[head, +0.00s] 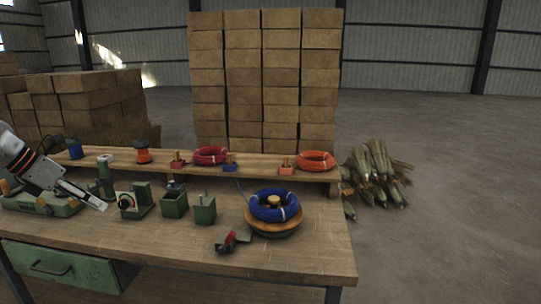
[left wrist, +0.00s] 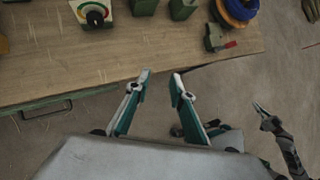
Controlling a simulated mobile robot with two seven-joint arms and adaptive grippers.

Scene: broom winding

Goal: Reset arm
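My left gripper (head: 95,203) is in the head view, reaching in from the left above the front left of the workbench. In the left wrist view its two fingers (left wrist: 160,82) stand apart with nothing between them, so it is open and empty. Beneath and ahead of it is the bench's front edge. What looks like my right gripper (left wrist: 262,112) shows at the right of the left wrist view, away from the bench; its finger gap is not clear. It is not in the head view.
The workbench (head: 180,245) holds a blue coil (head: 274,206) on a round wooden stand, green fixtures (head: 174,204), and a green tool with a red part (head: 233,240). Red (head: 210,155) and orange (head: 316,160) coils sit on the rear shelf. Boxes (head: 264,80) and a broom-like pile (head: 374,172) stand beyond.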

